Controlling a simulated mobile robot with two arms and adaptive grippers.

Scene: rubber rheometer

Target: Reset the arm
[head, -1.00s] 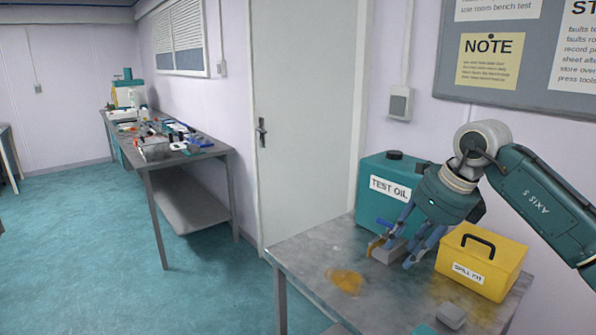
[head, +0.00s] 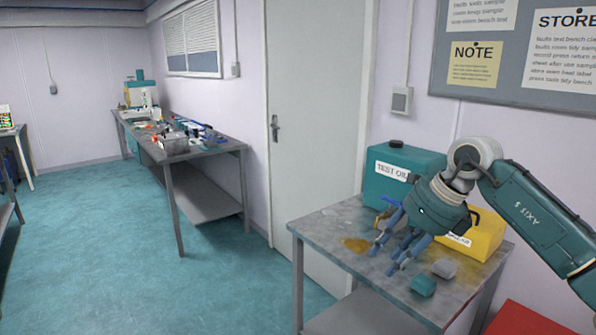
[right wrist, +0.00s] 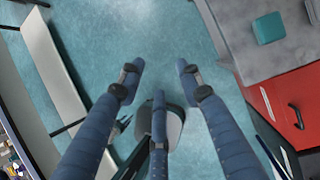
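My right arm (head: 540,217) comes in from the right in the head view, bent over the near metal bench. Its right gripper (head: 392,238) points down and left with its blue fingers spread. In the right wrist view the fingers (right wrist: 160,85) are apart with nothing between them, and floor shows beyond. The gripper hides part of the yellow spill kit box (head: 478,238) and the bench behind it. My left gripper is not in view.
On the near bench (head: 325,228) are a teal test oil can (head: 385,168), an orange-brown spill (head: 356,244), a grey block (head: 445,268) and a teal block (head: 423,284). A red cabinet (right wrist: 285,110) stands beside it. A cluttered bench (head: 205,158) is farther left; the floor between is open.

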